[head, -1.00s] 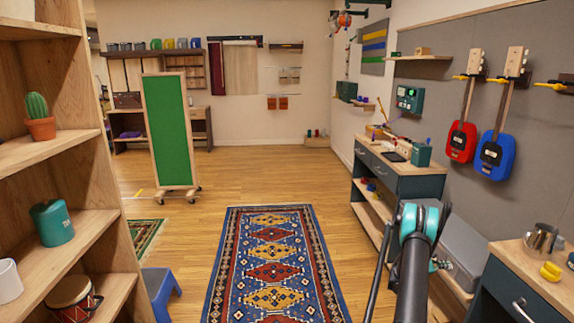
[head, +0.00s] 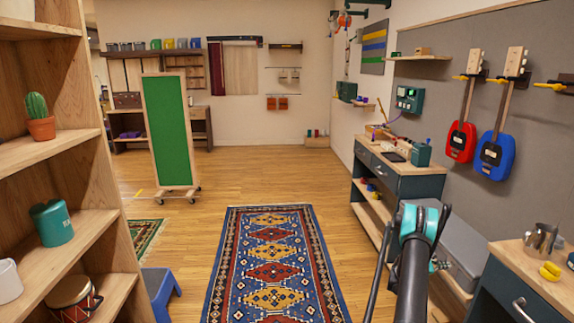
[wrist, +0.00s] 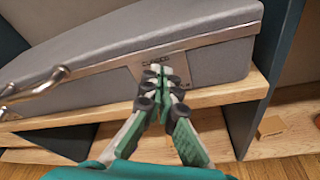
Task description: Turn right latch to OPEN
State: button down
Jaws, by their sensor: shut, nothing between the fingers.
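A grey case (wrist: 120,45) lies on a wooden shelf and fills the upper part of the wrist view; its grey lid also shows in the head view (head: 470,248). A metal strip runs along its front, with a small metal latch plate (wrist: 190,66) near the middle of the wrist view. The latch's moving part is mostly hidden behind the fingers.
A curved metal handle (wrist: 35,85) stands out from the case at the left. The wooden shelf edge (wrist: 225,94) runs just below the case. A dark upright panel (wrist: 277,70) stands close to its right. The patterned rug (head: 270,262) lies on open floor.

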jog(key=shift+s+f, duration=0.45)
jog(key=shift+s, duration=0.3)
dwell(0.5)
